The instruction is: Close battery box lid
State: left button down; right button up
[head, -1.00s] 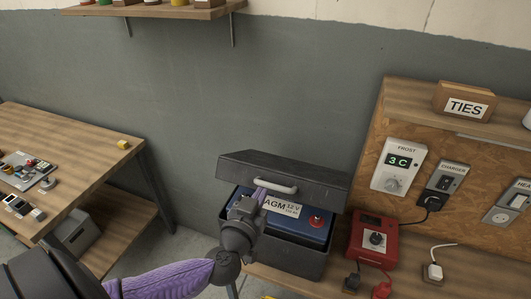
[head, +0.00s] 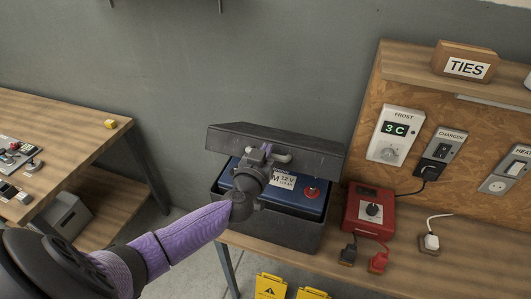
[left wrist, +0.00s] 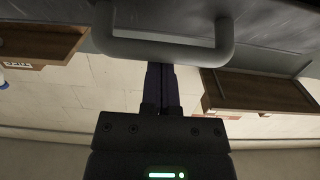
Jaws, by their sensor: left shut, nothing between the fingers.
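The black battery box (head: 285,229) stands on the wooden bench with its lid (head: 290,145) raised and tilted above it. A blue battery (head: 312,204) labelled 12 V, with a red terminal cap, shows inside. A grey handle (head: 284,158) is on the lid's front. My left gripper (head: 264,156) is at the left part of this handle, in front of the lid, and hides part of the battery label. In the left wrist view its shut fingers (left wrist: 162,85) point toward the handle (left wrist: 165,52), with nothing between them. I cannot tell whether they touch it. My right gripper is not in view.
A red charger unit (head: 369,211) stands right of the box, with black and red plugs in front. A board with a FROST thermostat (head: 396,135) rises behind it. Yellow warning signs (head: 271,286) are below the bench edge. Another table (head: 70,140) is at left.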

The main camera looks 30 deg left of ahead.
pick_arm(q)
jog(key=s+d+f+t+b, duration=0.1)
jog(key=s+f+t+b, duration=0.2)
jog(key=f+b, duration=0.5)
jog(key=s+f+t+y+b, duration=0.1)
jog(key=s+f+t+b, duration=0.3)
jog(key=f+b, duration=0.5)
jog(key=b, duration=0.8)
jog(key=shift+s+d+f, duration=0.15)
jog(key=shift+s+d, duration=0.25)
